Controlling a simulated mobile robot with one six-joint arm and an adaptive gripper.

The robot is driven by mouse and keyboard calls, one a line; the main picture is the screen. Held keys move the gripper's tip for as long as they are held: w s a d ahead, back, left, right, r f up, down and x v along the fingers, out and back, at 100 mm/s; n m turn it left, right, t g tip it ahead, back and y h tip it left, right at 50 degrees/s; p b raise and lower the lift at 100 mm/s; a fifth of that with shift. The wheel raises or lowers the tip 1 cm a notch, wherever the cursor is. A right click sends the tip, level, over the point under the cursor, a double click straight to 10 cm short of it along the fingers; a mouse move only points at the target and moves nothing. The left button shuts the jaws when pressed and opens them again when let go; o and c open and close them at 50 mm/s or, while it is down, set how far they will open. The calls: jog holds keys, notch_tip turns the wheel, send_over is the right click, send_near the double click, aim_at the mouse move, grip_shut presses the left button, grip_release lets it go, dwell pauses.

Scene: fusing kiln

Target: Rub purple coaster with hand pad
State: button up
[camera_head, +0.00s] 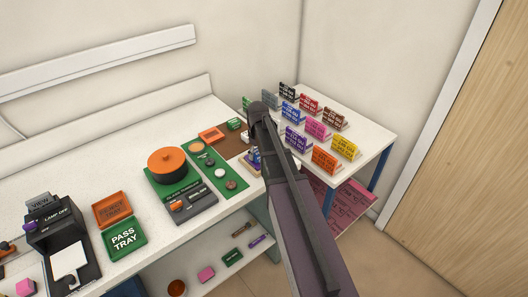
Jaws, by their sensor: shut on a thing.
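My arm (297,215) reaches up from the bottom across the gap between the bench and the side table. Its dark far end (259,112) is above the bench's right end. My gripper's fingers are hidden, so I cannot see what they hold. A small purple piece (253,157) shows just left of my arm at the bench's right end, partly covered; I cannot tell whether it is the purple coaster. I cannot make out the hand pad.
The white bench (120,165) holds an orange-topped round device (168,163), a green PASS TRAY (124,238), an orange tray (113,208) and a black lamp unit (62,235). Coloured signs, including a purple one (296,139), stand on the right side table (372,133). A lower shelf (190,290) carries small items.

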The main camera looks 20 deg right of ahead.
jog(key=shift+s+a, duration=0.2)
jog(key=shift+a, duration=0.45)
jog(key=shift+s+a, duration=0.2)
jog(key=shift+a, duration=0.45)
jog(key=shift+w+d, duration=0.3)
jog(key=shift+d, duration=0.3)
jog(key=shift+w+d, duration=0.2)
jog(key=shift+d, duration=0.85)
jog(key=d, duration=0.2)
jog(key=w+d, duration=0.1)
jog(key=d, duration=0.1)
jog(key=shift+w, duration=0.1)
notch_tip(320, 180, up, 8)
jog(key=p, duration=0.7)
jog(key=shift+f, duration=0.25)
jog(key=shift+f, duration=0.15)
jog(key=shift+w+a+f+b, duration=0.1)
jog(key=shift+w+f+b, duration=0.05)
jog(key=shift+f+b, duration=0.8)
jog(key=shift+w+a+f+b, duration=0.1)
jog(key=shift+w+f+b, duration=0.05)
jog(key=shift+f+b, duration=0.8)
jog(key=shift+w+f+b, duration=0.15)
jog(key=shift+f+b, duration=0.75)
jog(key=shift+f, duration=0.1)
